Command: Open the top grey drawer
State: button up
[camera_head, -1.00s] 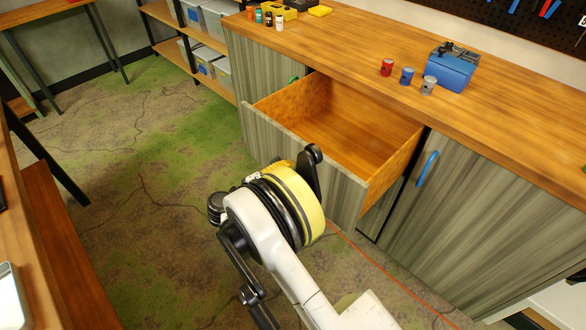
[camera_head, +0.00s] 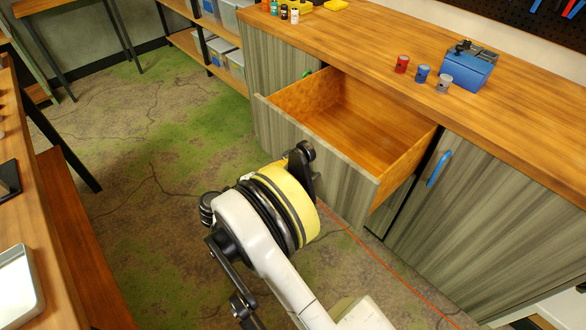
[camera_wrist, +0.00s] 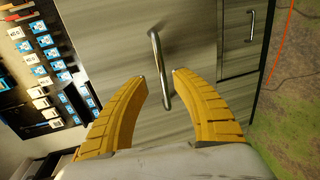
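The grey drawer (camera_head: 318,147) stands pulled far out of the counter in the head view. Its bare wooden inside (camera_head: 350,120) is empty. In the wrist view, a grey wood-grain front (camera_wrist: 115,35) carries a metal bar handle (camera_wrist: 154,45). My gripper (camera_wrist: 160,76) is open, with its two yellow fingers spread either side of the handle's lower part. I see gaps between the fingertips and the handle; how far in front of it they are I cannot tell. In the head view my wrist hides the fingers and the handle.
A grey door with a blue handle (camera_head: 439,169) is right of the drawer. The wooden counter (camera_head: 520,130) holds small cans (camera_head: 422,74) and a blue box (camera_head: 468,66). A bench (camera_head: 75,250) stands left. The floor between is clear.

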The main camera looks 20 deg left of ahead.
jog(key=v, duration=0.7)
dwell(0.4)
jog(key=shift+s, duration=0.1)
jog(key=v, duration=1.2)
dwell(0.3)
